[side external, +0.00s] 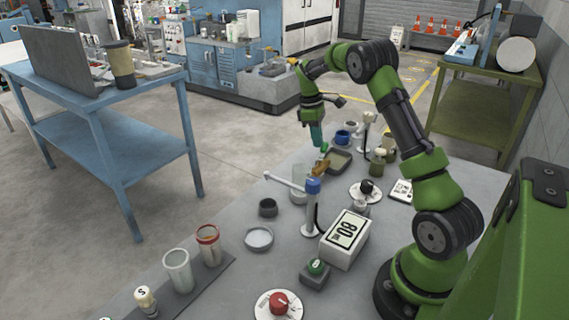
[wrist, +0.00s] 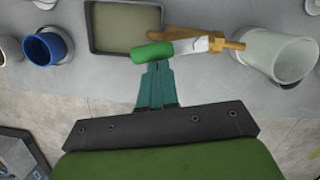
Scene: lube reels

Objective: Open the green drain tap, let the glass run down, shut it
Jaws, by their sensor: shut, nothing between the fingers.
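The drain tap has a brass body (wrist: 222,44) and a pale lever ending in a green grip (wrist: 153,52). The lever lies roughly along the spout. In the side view the brass body (side external: 320,170) sits beside the clear glass (side external: 299,172), with the green grip (side external: 324,147) above it. The tap joins the glass (wrist: 275,55) in the wrist view; its liquid level is unclear. My gripper (wrist: 156,68) is shut and empty, its teal fingertips close beside the green grip. I cannot tell if they touch. It also shows in the side view (side external: 318,143).
A rectangular tray (wrist: 88,30) lies beside the spout, with a blue cup (wrist: 40,48) further left. A blue-topped post (side external: 313,200) and a white box marked 80 (side external: 345,240) stand nearer the side camera. Several cups and dials share the grey table.

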